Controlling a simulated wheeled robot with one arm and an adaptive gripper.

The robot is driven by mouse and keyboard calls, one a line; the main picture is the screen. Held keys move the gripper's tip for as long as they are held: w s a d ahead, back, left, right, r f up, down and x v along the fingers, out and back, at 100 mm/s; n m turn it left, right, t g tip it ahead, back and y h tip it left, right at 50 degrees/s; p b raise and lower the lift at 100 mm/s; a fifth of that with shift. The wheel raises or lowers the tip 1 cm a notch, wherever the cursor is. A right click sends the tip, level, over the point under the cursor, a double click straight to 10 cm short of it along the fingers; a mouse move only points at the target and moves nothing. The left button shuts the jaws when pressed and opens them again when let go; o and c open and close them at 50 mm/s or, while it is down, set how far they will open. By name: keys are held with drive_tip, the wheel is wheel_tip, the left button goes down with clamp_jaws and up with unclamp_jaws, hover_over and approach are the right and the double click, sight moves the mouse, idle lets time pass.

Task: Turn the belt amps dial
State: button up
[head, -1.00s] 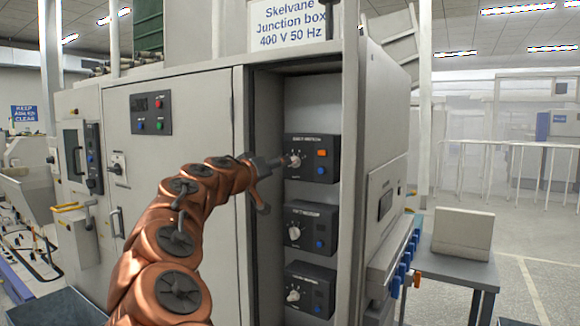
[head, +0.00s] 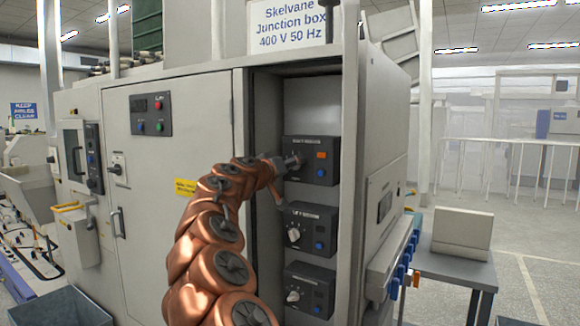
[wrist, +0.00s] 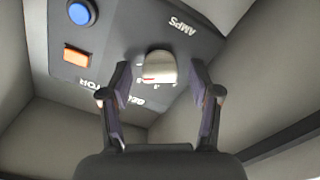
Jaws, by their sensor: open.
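The top black control box (head: 312,176) in the open cabinet bay carries a pale dial, an orange rectangular button (head: 321,155) and a round blue button (head: 320,173). In the wrist view, the rounded dial (wrist: 159,67) sits between my open fingers, near the printed word AMPS; the rest of the lettering is partly hidden. My gripper (wrist: 160,80) has one finger on each side of the dial, with gaps showing on both sides. In the head view my gripper (head: 286,178) is at the left of the top box and covers part of its dial.
Two similar boxes, the middle one (head: 311,229) and the bottom one (head: 309,290), sit below with their own dials. The cabinet door (head: 190,120) lies left of the bay and a cabinet post (head: 348,150) right of it. Bay walls surround my gripper.

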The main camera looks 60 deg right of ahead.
drive_tip(key=shift+c, duration=0.2)
drive_tip(key=c, duration=1.1)
drive_tip(key=shift+f, duration=0.1)
drive_tip(key=shift+n+p, duration=0.6)
drive_tip(key=shift+n, duration=3.1)
